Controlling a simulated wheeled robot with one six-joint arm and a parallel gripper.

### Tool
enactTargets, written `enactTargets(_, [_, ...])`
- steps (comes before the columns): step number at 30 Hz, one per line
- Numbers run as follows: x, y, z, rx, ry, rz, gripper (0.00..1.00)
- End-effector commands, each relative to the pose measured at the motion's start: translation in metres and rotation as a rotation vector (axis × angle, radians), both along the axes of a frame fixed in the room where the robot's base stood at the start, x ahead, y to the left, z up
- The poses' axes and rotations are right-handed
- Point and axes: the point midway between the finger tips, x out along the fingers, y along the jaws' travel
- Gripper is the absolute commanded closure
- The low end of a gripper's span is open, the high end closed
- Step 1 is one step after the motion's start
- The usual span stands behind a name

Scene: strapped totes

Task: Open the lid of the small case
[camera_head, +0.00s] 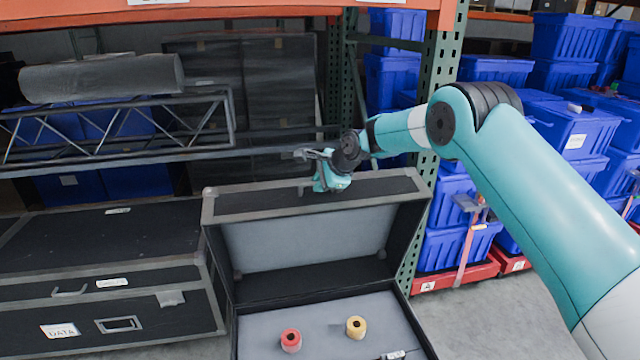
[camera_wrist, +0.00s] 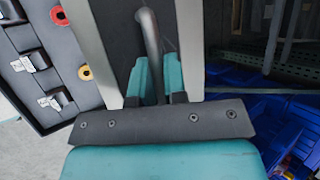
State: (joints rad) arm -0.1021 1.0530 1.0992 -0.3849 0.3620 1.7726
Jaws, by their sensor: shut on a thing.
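The small case (camera_head: 236,330) stands open in the head view, black with grey edging and a grey lining. Its lid (camera_head: 225,203) is raised and tilted back, with the grey inner face showing. My gripper (camera_head: 328,182) is at the lid's top edge. In the wrist view the teal fingers of my gripper (camera_wrist: 156,85) are closed around a grey metal bar handle (camera_wrist: 150,35) on the lid (camera_wrist: 105,50). A red roll (camera_head: 291,341) and a yellow roll (camera_head: 356,327) sit inside the case.
A larger black case labelled DATA (camera_head: 110,240) stands at the left, close beside the small case. Blue totes (camera_head: 455,200) on red dollies (camera_head: 450,280) stand at the right, behind my arm. A green rack post (camera_head: 445,55) rises behind the lid. Bare floor (camera_head: 510,320) shows at the lower right.

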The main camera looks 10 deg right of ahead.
Motion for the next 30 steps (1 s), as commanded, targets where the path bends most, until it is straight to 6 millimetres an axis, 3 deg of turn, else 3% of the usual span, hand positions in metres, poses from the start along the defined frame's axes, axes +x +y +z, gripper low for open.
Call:
enactTargets(12, [-0.0003, 0.0045, -0.002, -0.005, 0.004, 0.003, 1.0])
enactTargets(13, [-0.0004, 0.0048, -0.002, -0.005, 0.004, 0.003, 0.8])
enactTargets(15, [-0.0004, 0.0053, -0.002, -0.005, 0.004, 0.003, 0.64])
enactTargets(30, [-0.0016, 0.0048, -0.0003, -0.003, 0.005, 0.006, 0.64])
